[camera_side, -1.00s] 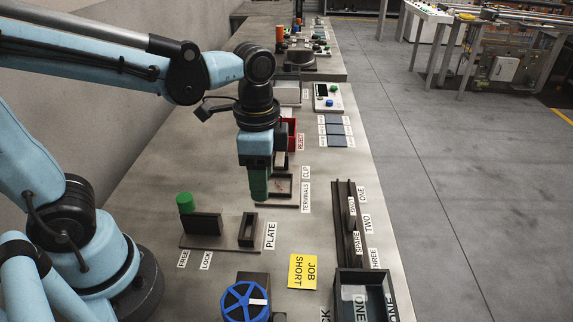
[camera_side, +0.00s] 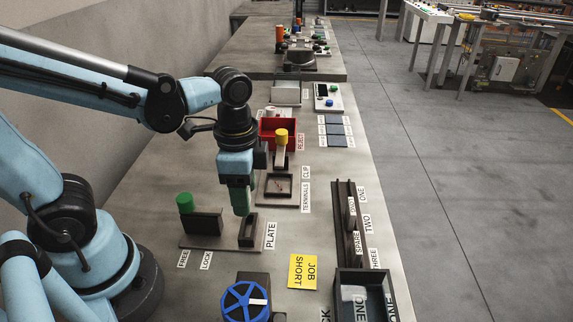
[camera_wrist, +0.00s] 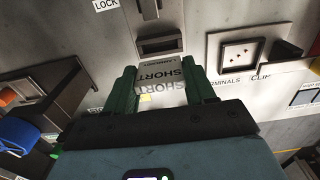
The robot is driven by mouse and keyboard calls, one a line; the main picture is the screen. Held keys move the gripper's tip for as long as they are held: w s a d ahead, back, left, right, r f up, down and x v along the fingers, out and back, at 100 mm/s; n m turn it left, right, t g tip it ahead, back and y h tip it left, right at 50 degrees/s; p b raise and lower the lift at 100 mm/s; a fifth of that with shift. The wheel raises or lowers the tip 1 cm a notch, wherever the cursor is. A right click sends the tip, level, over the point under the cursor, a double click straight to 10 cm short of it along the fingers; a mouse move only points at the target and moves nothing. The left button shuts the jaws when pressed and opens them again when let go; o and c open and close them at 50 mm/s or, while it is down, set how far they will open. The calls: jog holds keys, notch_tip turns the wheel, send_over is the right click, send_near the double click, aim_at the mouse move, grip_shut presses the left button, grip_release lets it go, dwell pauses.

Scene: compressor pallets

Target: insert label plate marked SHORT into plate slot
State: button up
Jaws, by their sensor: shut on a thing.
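My gripper (camera_side: 241,210) has green fingers and points down just above the plate slot (camera_side: 248,228), a dark block with an opening beside the PLATE label. In the wrist view my gripper (camera_wrist: 158,74) is shut on the label plate (camera_wrist: 160,82), a grey plate whose SHORT lettering shows between the fingers. In that view the plate slot (camera_wrist: 166,44) lies just beyond the held plate, apart from it in the picture. The gap in height between plate and slot is hard to tell. In the side view the fingers hide the plate.
A green knob (camera_side: 185,202) and an upright dark plate (camera_side: 205,223) stand left of the slot. The terminals clip fixture (camera_side: 278,189) and red reject bin (camera_side: 268,127) are behind. A blue wheel (camera_side: 245,301) is in front, with a yellow JOB SHORT card (camera_side: 303,271) and dark rack (camera_side: 349,225) rightward.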

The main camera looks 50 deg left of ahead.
jog(key=shift+f, duration=1.95)
jog(key=shift+f, duration=1.3)
jog(key=o, duration=1.1)
jog(key=shift+a, duration=0.1)
jog(key=shift+r, duration=0.1)
jog(key=shift+s+r, duration=0.1)
jog(key=shift+r, duration=5.85)
